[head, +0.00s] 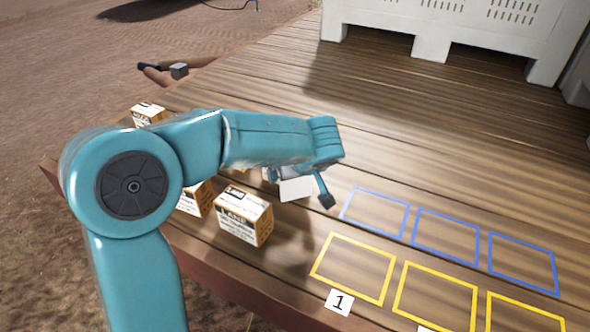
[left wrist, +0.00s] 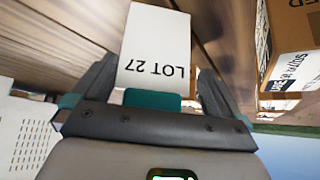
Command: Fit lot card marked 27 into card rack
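The lot card marked LOT 27 (left wrist: 155,45) is white and reads upside down in the left wrist view. It lies between the two spread fingers of my left gripper (left wrist: 155,68), with a narrow gap visible on each side. A teal block (left wrist: 152,98) sits at its lower edge, against the palm. In the head view a white card face (head: 296,188) shows beside a dark-tipped finger of my left gripper (head: 312,196), low over the deck; its print cannot be read there. The other finger is hidden. I cannot make out the card rack. My right gripper is not in view.
Printed LANE boxes (head: 243,216) stand along the deck's near left edge, partly behind my left arm. Blue (head: 446,236) and yellow (head: 354,268) outlined squares on the right are empty; a 1 label (head: 338,302) lies in front. A large white crate (head: 450,30) stands behind.

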